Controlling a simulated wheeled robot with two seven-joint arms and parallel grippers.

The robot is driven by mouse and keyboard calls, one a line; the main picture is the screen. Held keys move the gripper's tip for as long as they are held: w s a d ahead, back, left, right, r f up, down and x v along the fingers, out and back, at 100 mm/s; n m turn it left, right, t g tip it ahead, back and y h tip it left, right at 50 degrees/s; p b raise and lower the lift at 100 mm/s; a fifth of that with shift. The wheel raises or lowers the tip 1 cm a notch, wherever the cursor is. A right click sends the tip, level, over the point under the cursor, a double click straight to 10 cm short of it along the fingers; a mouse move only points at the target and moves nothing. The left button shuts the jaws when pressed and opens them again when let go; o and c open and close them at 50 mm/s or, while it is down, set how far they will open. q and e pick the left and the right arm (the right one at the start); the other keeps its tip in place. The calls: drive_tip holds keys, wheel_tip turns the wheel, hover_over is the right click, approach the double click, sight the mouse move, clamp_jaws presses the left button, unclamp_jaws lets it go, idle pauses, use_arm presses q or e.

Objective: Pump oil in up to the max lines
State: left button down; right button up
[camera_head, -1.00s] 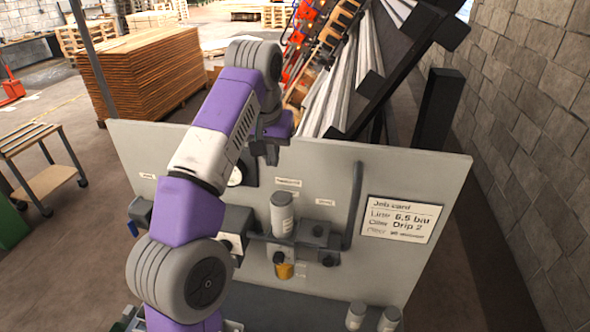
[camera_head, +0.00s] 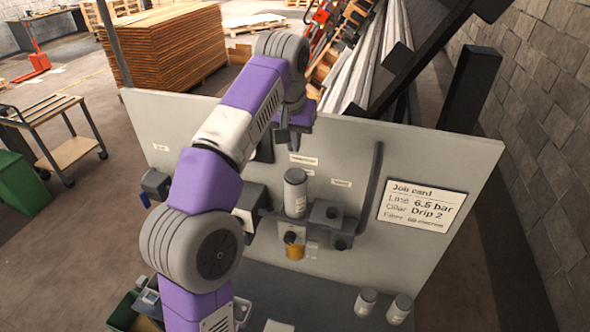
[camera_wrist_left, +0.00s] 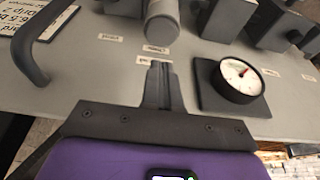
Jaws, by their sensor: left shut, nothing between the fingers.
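A grey panel (camera_head: 420,160) carries a grey cylinder (camera_head: 295,195) on a dark fitting, with an amber bowl (camera_head: 295,252) below it. No max line can be read on either. My left gripper (camera_head: 283,135) is in front of the panel's upper part, above and left of the cylinder. In the left wrist view its fingers (camera_wrist_left: 158,68) are shut and empty, close to a small label below the cylinder's end (camera_wrist_left: 162,30). A round white gauge (camera_wrist_left: 240,78) sits right of the fingers there. My right gripper is out of view.
A job card (camera_head: 421,206) reads 6.5 bar and Drip 2. A black pipe (camera_head: 367,190) runs beside it. Two small grey containers (camera_head: 366,301) (camera_head: 400,308) stand at the bottom. A bin with parts (camera_head: 125,312) is at lower left. A wooden-topped cart (camera_head: 70,150) stands left.

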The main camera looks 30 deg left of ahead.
sight(296, 175)
use_arm(q)
drive_tip(key=x, duration=0.2)
drive_tip(key=b+x, duration=0.1)
drive_tip(key=x, duration=0.3)
drive_tip(key=shift+s+d+f, duration=0.15)
drive_tip(key=shift+s+f, duration=0.05)
drive_tip(key=shift+s, duration=0.05)
drive_tip(key=shift+s+f+b, duration=0.1)
drive_tip(key=shift+f+b, duration=0.3)
drive_tip(key=shift+f, duration=0.2)
drive_tip(key=shift+f+b, duration=0.45)
drive_tip(key=shift+f, duration=0.6)
